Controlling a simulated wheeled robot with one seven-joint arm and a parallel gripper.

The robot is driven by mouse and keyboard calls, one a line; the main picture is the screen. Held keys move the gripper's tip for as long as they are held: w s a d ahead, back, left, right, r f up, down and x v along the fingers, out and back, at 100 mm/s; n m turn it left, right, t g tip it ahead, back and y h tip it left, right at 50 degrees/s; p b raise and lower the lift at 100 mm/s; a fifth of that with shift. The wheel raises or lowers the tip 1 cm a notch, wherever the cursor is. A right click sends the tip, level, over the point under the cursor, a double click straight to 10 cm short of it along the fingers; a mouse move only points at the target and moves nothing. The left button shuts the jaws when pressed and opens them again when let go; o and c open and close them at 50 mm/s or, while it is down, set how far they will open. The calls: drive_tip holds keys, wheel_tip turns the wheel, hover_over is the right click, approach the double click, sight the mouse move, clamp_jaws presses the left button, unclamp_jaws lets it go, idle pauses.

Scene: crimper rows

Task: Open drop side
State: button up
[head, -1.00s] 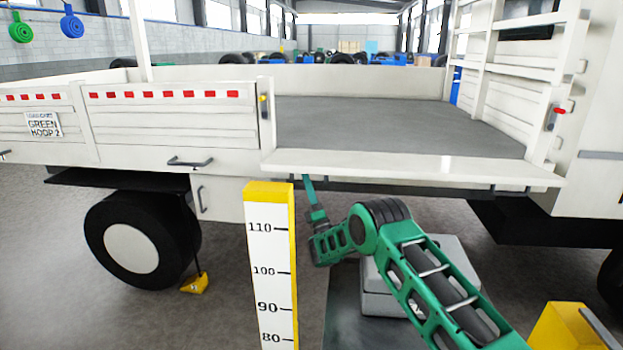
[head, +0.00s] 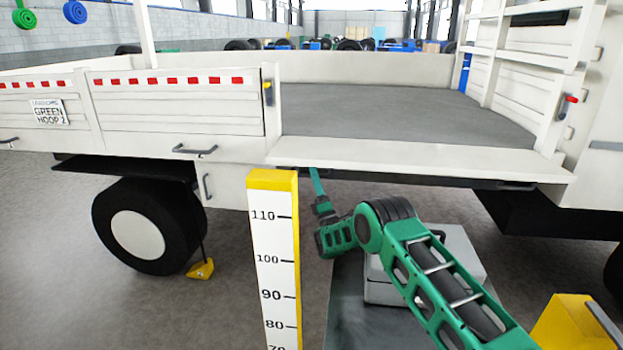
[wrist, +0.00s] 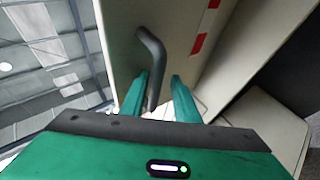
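The drop side (head: 420,157) is the white panel in front of the truck bed, right of the striped fixed-looking side. It lies folded outward, roughly flat, with the grey bed floor open behind it. In the wrist view its outer face (wrist: 128,32) shows red marks and a bent grey handle (wrist: 152,55). My gripper (head: 315,182) reaches up from below to the panel's left part. In the wrist view its green fingers (wrist: 160,88) are apart, one on each side of the handle; a gap shows by the right finger. The handle's lower end is partly hidden.
A yellow-topped measuring post (head: 275,240) stands in front. A wheel (head: 145,225) with a yellow chock (head: 201,269) is at left. A yellow block (head: 570,325) is at lower right.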

drive_tip(key=shift+s+a+r, duration=0.15)
drive_tip(key=shift+s+a, duration=0.05)
drive_tip(key=shift+a, duration=0.1)
